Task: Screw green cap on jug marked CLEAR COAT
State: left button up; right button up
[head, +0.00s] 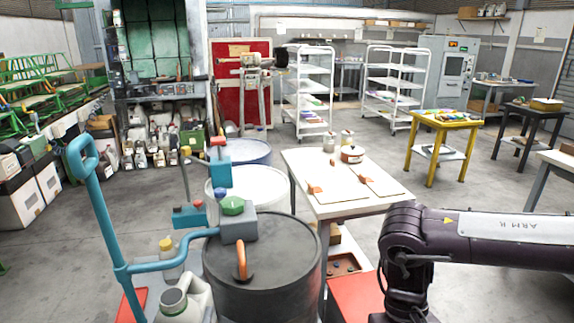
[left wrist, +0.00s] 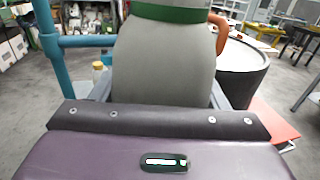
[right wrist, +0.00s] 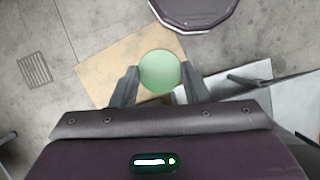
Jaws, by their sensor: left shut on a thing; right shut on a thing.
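A pale grey-white jug (head: 184,305) with a green band stands at the bottom of the head view. Its round mouth looks dark, with no green cap on it. In the left wrist view the jug's body (left wrist: 165,70) fills the middle, between the fingers of my left gripper (left wrist: 153,92), which is shut on it. No lettering on the jug is readable. In the right wrist view a round green cap (right wrist: 160,72) sits between the fingertips of my right gripper (right wrist: 159,80), above the floor. The head view shows my right arm at the lower right, away from the jug; the cap is hidden there.
A dark drum (head: 288,262) with a green-knobbed block (head: 239,228) and an orange loop (head: 241,262) stands right of the jug. A teal pole (head: 105,220) and a yellow-capped bottle (head: 168,262) are close by. A white table (head: 335,205) stands beyond.

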pick_arm(q)
jog(key=shift+r, duration=0.2)
pick_arm(e)
jog(key=shift+r, duration=0.1)
pick_arm(q)
jog(key=s+d+f+m+g+h, duration=0.2)
jog(key=d+m+g+h, duration=0.2)
jog(key=d+m+h, duration=0.4)
jog(key=d+h, duration=0.3)
jog(key=d, duration=0.3)
jog(key=shift+h, duration=0.3)
jog(key=shift+f, duration=0.15)
